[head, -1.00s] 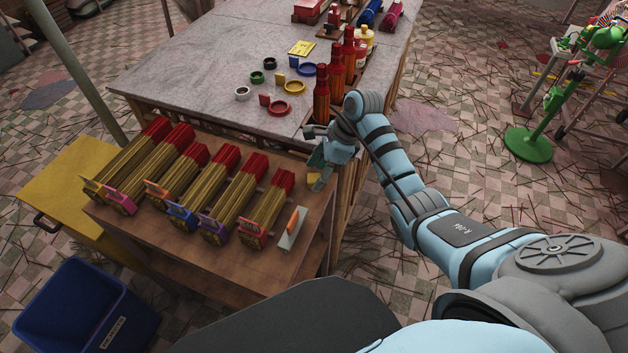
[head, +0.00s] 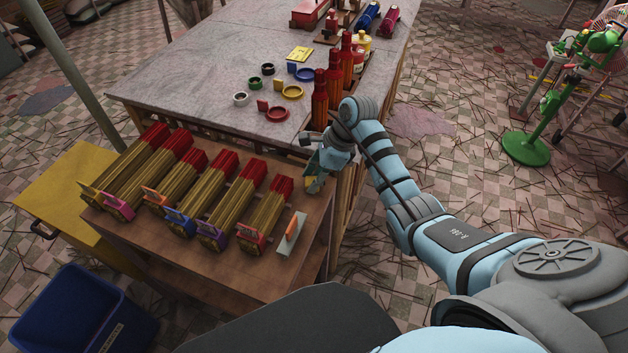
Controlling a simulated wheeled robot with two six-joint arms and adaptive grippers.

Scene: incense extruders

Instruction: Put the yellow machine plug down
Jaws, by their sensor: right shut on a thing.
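My right gripper (head: 314,178) hangs over the right edge of the low brown bench, near the corner of the grey table. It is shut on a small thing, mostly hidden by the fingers. A small yellow patch at the fingertips looks like the yellow machine plug (head: 312,186). I cannot tell whether it touches the bench top. My left gripper is out of view.
The brown bench (head: 190,268) carries several bundles of red-tipped incense sticks (head: 215,195) and a white block with an orange strip (head: 290,236). The grey table (head: 200,75) holds coloured rings and red bottles (head: 320,98). A blue bin (head: 75,310) stands at lower left.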

